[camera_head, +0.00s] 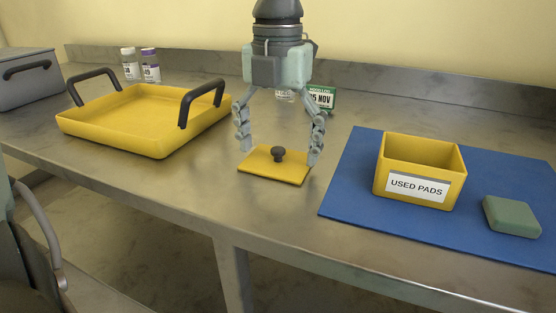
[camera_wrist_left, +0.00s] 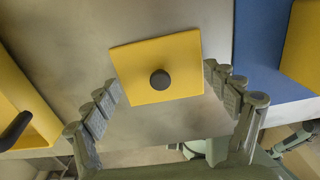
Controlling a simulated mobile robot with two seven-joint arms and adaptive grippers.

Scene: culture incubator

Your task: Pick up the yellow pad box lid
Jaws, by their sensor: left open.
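The yellow pad box lid (camera_head: 262,169) lies flat on the metal bench, with a dark round knob (camera_head: 278,154) at its middle. It also shows in the left wrist view (camera_wrist_left: 135,62), with the knob (camera_wrist_left: 160,79) between the fingers. My left gripper (camera_head: 277,158) points down over the lid, open, its fingers on either side of the lid and apart from the knob. I cannot tell whether the fingertips touch the lid's edges. The yellow open box marked USED PADS (camera_head: 392,169) stands on the blue mat to the right. My right gripper is not clearly in view.
The blue mat (camera_head: 350,190) also bears a green pad (camera_head: 512,216). A yellow tray with dark handles (camera_head: 110,138) stands left of the lid. Two small bottles (camera_head: 150,66), a green date sign (camera_head: 322,97) and a grey case (camera_head: 25,90) stand farther back.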

